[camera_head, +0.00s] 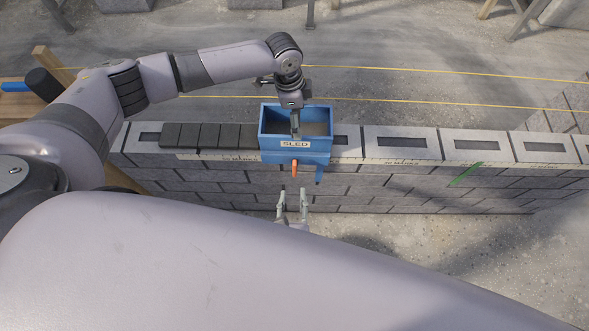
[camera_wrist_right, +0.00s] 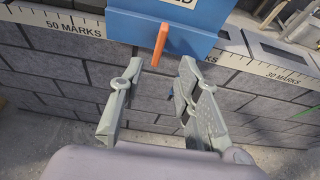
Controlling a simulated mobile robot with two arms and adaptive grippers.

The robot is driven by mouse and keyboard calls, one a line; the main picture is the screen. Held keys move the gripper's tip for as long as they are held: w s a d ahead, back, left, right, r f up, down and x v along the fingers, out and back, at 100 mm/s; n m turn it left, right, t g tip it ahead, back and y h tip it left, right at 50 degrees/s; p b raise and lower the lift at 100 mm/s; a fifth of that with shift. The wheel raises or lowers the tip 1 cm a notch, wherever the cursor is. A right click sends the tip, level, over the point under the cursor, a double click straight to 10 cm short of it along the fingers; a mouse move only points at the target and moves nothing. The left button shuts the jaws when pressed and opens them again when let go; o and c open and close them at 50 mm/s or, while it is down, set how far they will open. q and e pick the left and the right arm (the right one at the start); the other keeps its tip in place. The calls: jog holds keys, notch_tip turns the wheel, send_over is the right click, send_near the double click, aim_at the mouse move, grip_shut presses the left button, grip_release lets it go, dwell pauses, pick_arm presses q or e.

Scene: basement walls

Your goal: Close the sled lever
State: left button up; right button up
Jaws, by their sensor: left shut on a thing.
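The blue sled (camera_head: 295,156), labelled SLED, sits on top of the block wall; its lower front also shows in the right wrist view (camera_wrist_right: 190,33). Its orange lever (camera_head: 294,168) hangs down on the front face and shows in the right wrist view (camera_wrist_right: 160,46). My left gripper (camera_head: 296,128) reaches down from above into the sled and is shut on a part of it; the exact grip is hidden. My right gripper (camera_head: 292,205) is open and empty, below and in front of the lever. In the right wrist view (camera_wrist_right: 155,98) the lever stands beyond the gap between its fingers, apart from them.
The block wall (camera_head: 400,145) runs across with open cavities to the right of the sled. Dark mortar strips (camera_head: 210,136) cover its top to the left. A marked tape (camera_wrist_right: 60,25) runs along the front edge. The floor (camera_head: 400,230) before the wall is clear.

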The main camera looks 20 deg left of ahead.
aim_at(295, 171)
jog(key=x, duration=1.1)
jog(key=shift+f, duration=0.2)
jog(key=shift+c, duration=0.2)
jog(key=shift+d, duration=0.1)
grip_shut()
